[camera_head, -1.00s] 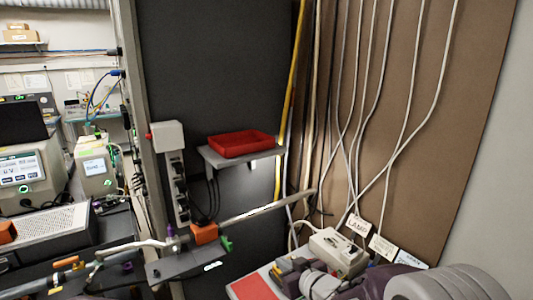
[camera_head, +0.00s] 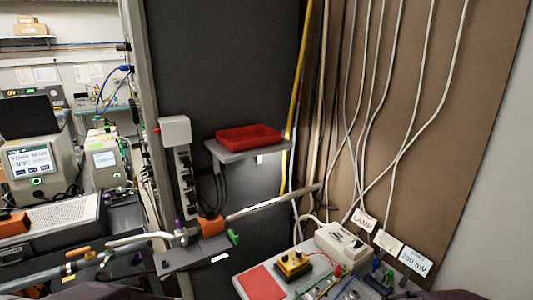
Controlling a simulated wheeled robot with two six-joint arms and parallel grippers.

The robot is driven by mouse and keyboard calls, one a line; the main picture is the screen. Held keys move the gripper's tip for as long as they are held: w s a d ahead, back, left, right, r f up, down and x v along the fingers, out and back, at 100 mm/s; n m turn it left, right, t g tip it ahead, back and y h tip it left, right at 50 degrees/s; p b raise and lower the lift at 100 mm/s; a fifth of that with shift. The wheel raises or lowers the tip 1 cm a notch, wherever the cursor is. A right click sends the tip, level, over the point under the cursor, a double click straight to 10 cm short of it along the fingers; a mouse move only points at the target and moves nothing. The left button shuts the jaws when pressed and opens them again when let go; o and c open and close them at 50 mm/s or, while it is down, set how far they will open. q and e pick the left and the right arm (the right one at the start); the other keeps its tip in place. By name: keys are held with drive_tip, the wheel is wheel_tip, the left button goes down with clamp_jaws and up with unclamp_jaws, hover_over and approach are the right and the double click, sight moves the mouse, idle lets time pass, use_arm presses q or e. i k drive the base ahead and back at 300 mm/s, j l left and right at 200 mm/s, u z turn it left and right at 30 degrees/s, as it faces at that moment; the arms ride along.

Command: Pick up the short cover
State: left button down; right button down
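I cannot identify the short cover with certainty in this view. A tube apparatus crosses the lower middle, with a pale straight tube (camera_head: 272,204), an orange block (camera_head: 211,225) and a green fitting (camera_head: 233,237). A pale bent tube (camera_head: 140,239) continues from it to the left. Neither gripper is in view. Only dark parts of my arms show along the bottom edge, at the left and the right.
A red tray (camera_head: 249,138) sits on a grey wall shelf. At the lower right, a bench holds a red pad (camera_head: 262,283), a yellow-and-black block (camera_head: 293,265), a white box (camera_head: 341,242) and wired parts. Instruments (camera_head: 35,170) stand at the left. Cables hang on the brown panel.

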sight(212, 227)
drive_tip(key=i+j+u, duration=0.15)
drive_tip(key=j, duration=0.3)
drive_tip(key=i+j+u, duration=0.15)
drive_tip(key=j, duration=0.25)
drive_tip(key=i+j+u, duration=0.15)
drive_tip(key=i+j, duration=0.2)
